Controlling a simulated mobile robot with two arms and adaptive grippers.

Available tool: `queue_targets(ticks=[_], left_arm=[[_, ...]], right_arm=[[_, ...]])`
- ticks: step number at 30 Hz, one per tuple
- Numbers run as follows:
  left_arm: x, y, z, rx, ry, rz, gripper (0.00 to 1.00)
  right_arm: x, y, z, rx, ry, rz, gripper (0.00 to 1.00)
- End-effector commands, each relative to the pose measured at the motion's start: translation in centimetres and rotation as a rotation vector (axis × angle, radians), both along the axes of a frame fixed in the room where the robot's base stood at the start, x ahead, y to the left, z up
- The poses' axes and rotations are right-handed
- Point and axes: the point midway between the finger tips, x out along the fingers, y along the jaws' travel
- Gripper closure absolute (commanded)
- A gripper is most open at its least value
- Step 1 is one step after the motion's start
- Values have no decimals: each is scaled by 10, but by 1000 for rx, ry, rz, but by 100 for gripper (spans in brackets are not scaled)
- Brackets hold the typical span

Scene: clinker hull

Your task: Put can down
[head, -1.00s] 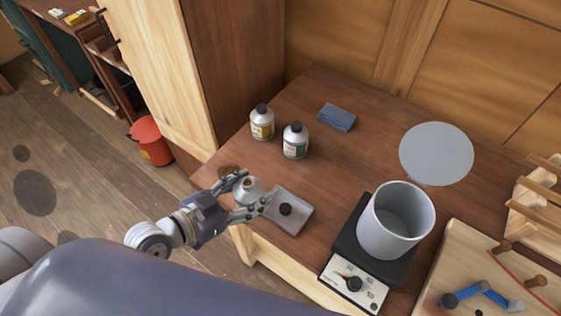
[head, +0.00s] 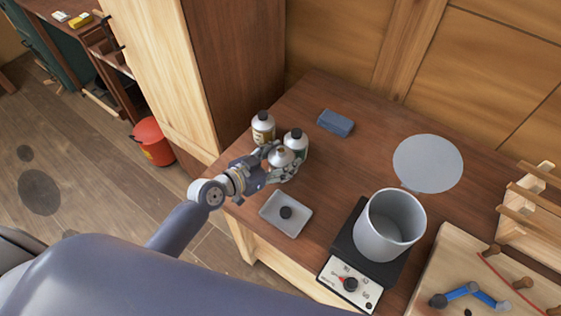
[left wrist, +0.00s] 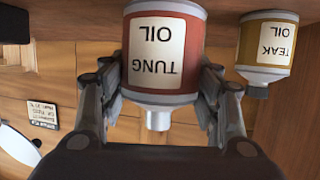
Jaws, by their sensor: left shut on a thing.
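My left gripper (head: 280,166) is shut on a can labelled "TUNG OIL" (left wrist: 165,48), with a red-brown body and a bare spout. In the left wrist view the can appears inverted between the two fingers, its base cut off by the frame. In the head view the held can (head: 282,155) is upright at the table's left side, in front of two capped cans. These are the teak oil can (head: 263,128) and a green-labelled can (head: 297,143). I cannot tell whether the held can touches the table. My right gripper is not in view.
A shallow grey tray (head: 273,222) with a black cap (head: 286,212) lies in front of the gripper. A blue block (head: 336,122) lies behind the cans. A grey pot (head: 390,225) stands on a hot plate (head: 350,284) to the right. A round grey disc (head: 428,164) lies farther back.

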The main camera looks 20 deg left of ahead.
Motion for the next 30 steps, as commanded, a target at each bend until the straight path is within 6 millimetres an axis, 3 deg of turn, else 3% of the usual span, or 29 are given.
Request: queue_targets(ticks=[6,17,18,20,30], left_arm=[[0,1,-22,0,-1,2,78],[0,1,-27,1,-3,2,78],[-1,1,-27,1,0,2,38],[-1,1,-27,1,0,2,24],[-1,1,-27,1,0,2,22]], right_arm=[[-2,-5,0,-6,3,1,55],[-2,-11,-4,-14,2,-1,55],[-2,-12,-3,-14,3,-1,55],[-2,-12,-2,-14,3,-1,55],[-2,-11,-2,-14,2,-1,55]])
